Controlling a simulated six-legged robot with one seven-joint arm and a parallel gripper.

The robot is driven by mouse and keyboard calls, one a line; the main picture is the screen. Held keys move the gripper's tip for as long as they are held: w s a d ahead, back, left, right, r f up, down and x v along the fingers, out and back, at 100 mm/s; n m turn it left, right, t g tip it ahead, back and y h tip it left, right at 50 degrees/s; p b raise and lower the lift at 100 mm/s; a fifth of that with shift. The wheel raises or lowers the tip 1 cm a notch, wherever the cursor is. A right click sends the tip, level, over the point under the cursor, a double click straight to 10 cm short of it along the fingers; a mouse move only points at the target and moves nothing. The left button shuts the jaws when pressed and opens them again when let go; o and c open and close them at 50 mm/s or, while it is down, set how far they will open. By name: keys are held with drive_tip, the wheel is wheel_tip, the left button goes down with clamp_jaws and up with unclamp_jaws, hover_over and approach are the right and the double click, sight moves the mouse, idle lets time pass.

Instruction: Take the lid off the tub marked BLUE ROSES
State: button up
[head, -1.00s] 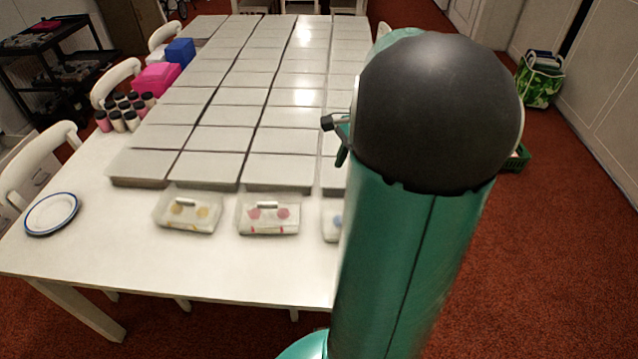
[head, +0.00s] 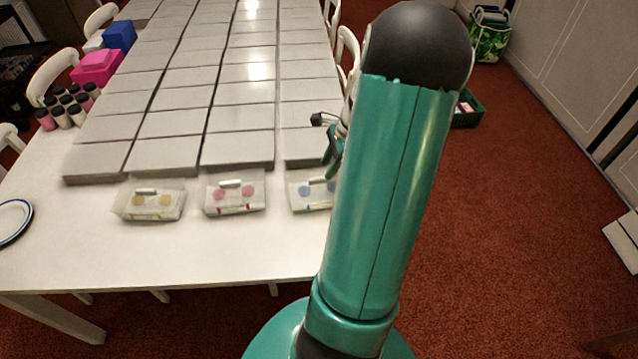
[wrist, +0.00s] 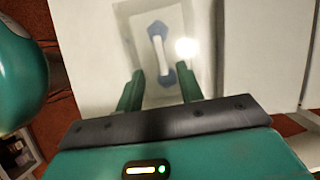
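The tub with blue spots (head: 316,192) is at the right end of a row of three see-through tubs near the table's front edge; my arm hides its right part. In the wrist view, this tub (wrist: 150,22) lies ahead, its lid showing a pale handle (wrist: 161,48) between two blue spots. No lettering is readable. My gripper (wrist: 159,74) is open and empty, its two green fingers apart on either side of the handle's line. It appears to be above the tub, not touching it. In the head view, my gripper (head: 333,152) is partly hidden by my arm.
A tub with pink spots (head: 234,194) and one with yellow spots (head: 151,201) stand to the left. Grey slabs (head: 237,150) fill the table behind them. The white tabletop (head: 180,255) in front is clear. Several jars (head: 68,107) stand at the left.

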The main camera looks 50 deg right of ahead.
sight(320, 178)
drive_tip(key=x, duration=0.5)
drive_tip(key=shift+w+r, duration=0.1)
drive_tip(key=shift+w, duration=0.1)
clamp_jaws()
drive_tip(key=shift+r, duration=0.1)
